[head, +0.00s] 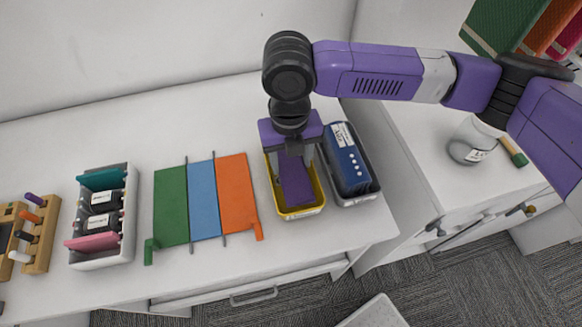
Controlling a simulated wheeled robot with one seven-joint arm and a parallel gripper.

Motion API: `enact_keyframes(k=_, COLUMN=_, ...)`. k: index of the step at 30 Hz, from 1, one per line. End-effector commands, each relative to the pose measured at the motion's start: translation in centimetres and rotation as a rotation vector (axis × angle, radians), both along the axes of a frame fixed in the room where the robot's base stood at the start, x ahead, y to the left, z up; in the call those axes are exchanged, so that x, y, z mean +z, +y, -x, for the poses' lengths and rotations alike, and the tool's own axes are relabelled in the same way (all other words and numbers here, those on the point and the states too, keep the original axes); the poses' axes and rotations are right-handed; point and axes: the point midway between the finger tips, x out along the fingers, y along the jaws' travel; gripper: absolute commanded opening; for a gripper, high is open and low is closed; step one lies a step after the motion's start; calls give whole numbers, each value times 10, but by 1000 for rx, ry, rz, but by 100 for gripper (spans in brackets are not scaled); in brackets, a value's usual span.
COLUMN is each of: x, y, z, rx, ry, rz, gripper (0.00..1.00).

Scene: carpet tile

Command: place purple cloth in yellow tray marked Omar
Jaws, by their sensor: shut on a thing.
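My gripper (291,160) points down over the yellow tray (303,212) and is shut on the purple cloth (296,186). The cloth looks like a flat purple rectangle and lies within the outline of the tray, hanging from or just under the fingers. I cannot tell whether it touches the tray floor. The tray has a small pale label at its front edge, too small to read. The back of the tray is hidden by my gripper.
A grey tray (358,200) with a blue item (347,160) stands close to the yellow tray's right. Green (171,205), blue (202,200) and orange (237,190) cloths lie on a rack to the left. A white organizer (103,258) stands further left. The white counter (340,230) is clear in front.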

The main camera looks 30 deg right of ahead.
Motion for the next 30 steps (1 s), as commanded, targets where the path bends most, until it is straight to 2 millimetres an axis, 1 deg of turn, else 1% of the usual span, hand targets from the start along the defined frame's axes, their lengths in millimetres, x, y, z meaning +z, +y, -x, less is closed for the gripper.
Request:
enact_keyframes(k=2, x=-6, y=0, z=0, rx=-1, ry=2, rz=-1, gripper=5)
enact_keyframes(k=9, x=-38, y=0, z=0, rx=-2, ry=1, rz=0, gripper=5)
enact_keyframes(k=21, x=-45, y=0, z=0, rx=-1, ry=1, rz=0, gripper=5)
enact_keyframes(k=22, x=-44, y=0, z=0, rx=-1, ry=1, rz=0, gripper=56)
enact_keyframes(k=23, x=-44, y=0, z=0, rx=0, ry=1, rz=0, gripper=61)
enact_keyframes(k=30, x=-44, y=0, z=0, rx=0, ry=0, rz=0, gripper=61)
